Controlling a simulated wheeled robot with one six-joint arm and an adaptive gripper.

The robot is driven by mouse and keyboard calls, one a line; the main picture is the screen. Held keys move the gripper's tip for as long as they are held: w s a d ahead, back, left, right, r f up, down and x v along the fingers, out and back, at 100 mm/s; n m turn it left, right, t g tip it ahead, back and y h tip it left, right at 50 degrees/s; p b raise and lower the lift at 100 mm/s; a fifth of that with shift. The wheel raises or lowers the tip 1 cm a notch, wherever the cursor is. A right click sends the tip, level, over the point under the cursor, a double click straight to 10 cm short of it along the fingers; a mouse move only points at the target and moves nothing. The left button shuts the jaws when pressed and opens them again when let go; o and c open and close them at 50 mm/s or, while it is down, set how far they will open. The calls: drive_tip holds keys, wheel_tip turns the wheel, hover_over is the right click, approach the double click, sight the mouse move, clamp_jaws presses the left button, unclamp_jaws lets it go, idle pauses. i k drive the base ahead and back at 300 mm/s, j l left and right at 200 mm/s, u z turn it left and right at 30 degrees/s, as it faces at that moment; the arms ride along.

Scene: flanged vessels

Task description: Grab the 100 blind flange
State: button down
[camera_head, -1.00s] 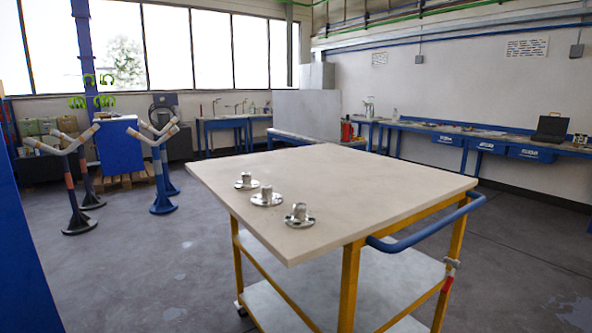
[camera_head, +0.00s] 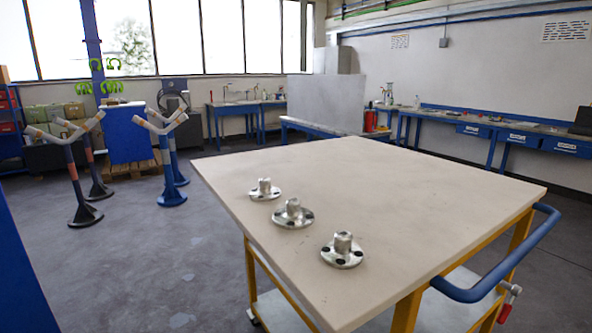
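Three metal flanges stand in a slanting row on the left part of a cart top (camera_head: 400,190). Each is a round disc with dark bolt holes and a short cylinder rising from its middle. The far flange (camera_head: 264,191) is at the left, the middle flange (camera_head: 293,214) is a little nearer, and the near flange (camera_head: 342,251) is closest to me. I cannot read any size marks, so I cannot tell which is the 100 blind flange. My gripper is not in view.
The cart has a yellow frame and a blue handle (camera_head: 490,285) at its right. The rest of its top is bare. Blue and black pipe stands (camera_head: 170,165) are on the floor at the left. A workbench (camera_head: 500,130) runs along the right wall.

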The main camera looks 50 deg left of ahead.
sight(294, 216)
drive_tip(key=j+z, duration=0.15)
drive_tip(key=j, duration=0.35)
drive_tip(key=k+j+z, duration=0.1)
drive_tip(key=j, duration=0.35)
drive_tip(key=j+z, duration=0.15)
drive_tip(key=j, duration=0.35)
drive_tip(key=k+j+z, duration=0.15)
drive_tip(key=j, duration=0.3)
drive_tip(key=k+j+z, duration=0.1)
drive_tip(key=j, duration=0.35)
drive_tip(key=k+j, duration=0.1)
drive_tip(key=j, duration=0.3)
drive_tip(key=k+j, duration=0.15)
drive_tip(key=j, duration=0.25)
drive_tip(key=k+j, duration=0.1)
drive_tip(key=j, duration=0.3)
drive_tip(key=k+j, duration=0.1)
drive_tip(key=j, duration=0.25)
drive_tip(key=k+j, duration=0.15)
drive_tip(key=j, duration=0.25)
drive_tip(key=j+z, duration=0.25)
drive_tip(key=i+z, duration=0.1)
drive_tip(key=z, duration=0.2)
drive_tip(key=k+l, duration=0.15)
drive_tip(key=k, duration=0.15)
drive_tip(key=k+l+z, duration=0.1)
drive_tip(key=k, duration=0.2)
